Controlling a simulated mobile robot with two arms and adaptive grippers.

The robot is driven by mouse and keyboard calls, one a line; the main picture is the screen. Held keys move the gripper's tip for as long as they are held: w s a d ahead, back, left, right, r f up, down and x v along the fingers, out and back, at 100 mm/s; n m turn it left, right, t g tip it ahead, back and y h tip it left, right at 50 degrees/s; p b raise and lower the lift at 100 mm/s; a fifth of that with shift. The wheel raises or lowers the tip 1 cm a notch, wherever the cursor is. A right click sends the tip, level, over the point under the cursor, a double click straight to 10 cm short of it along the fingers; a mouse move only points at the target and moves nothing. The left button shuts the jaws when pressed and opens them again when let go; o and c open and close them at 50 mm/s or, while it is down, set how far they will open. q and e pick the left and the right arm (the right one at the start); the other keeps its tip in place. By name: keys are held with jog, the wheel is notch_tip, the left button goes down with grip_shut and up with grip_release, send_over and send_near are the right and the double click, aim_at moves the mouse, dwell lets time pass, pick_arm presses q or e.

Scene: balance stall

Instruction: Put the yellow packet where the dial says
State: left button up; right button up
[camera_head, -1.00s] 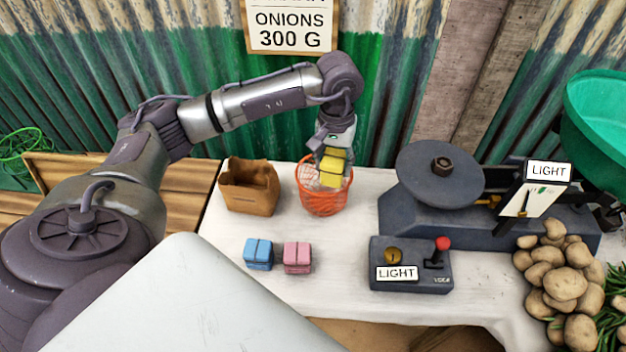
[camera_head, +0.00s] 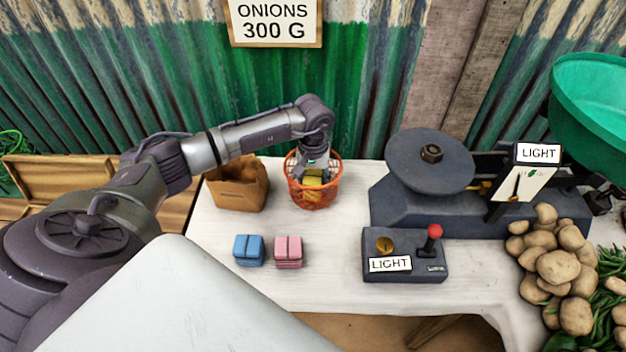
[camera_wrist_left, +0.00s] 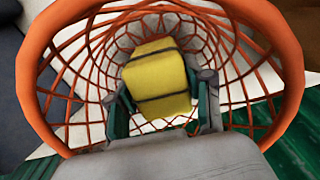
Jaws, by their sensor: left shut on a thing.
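The yellow packet (camera_head: 313,182) is inside the orange wire basket (camera_head: 318,200). In the left wrist view the yellow packet (camera_wrist_left: 156,78), with dark bands, sits between the fingers of my left gripper (camera_wrist_left: 163,105), inside the basket's round rim (camera_wrist_left: 290,75). My left gripper (camera_head: 313,170) reaches down into the basket from above and is shut on the packet. The scale (camera_head: 470,205) has an empty round plate, and its dial (camera_head: 522,185) has a card reading LIGHT above it. My right gripper is not in view.
A brown paper bag (camera_head: 238,185) stands left of the basket. A blue packet (camera_head: 249,250) and a pink packet (camera_head: 288,251) lie on the white table in front. A control box (camera_head: 404,255) with a red-knobbed lever and a LIGHT card stands right. Potatoes (camera_head: 558,266) lie far right.

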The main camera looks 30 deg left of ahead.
aim_at(313, 176)
pick_arm(q)
jog(key=shift+f, duration=0.3)
jog(key=o, duration=0.9)
jog(key=shift+f, duration=0.1)
jog(key=o, duration=0.5)
jog(key=shift+r, duration=0.25)
notch_tip(313, 176, up, 12)
jog(key=shift+b, duration=0.85)
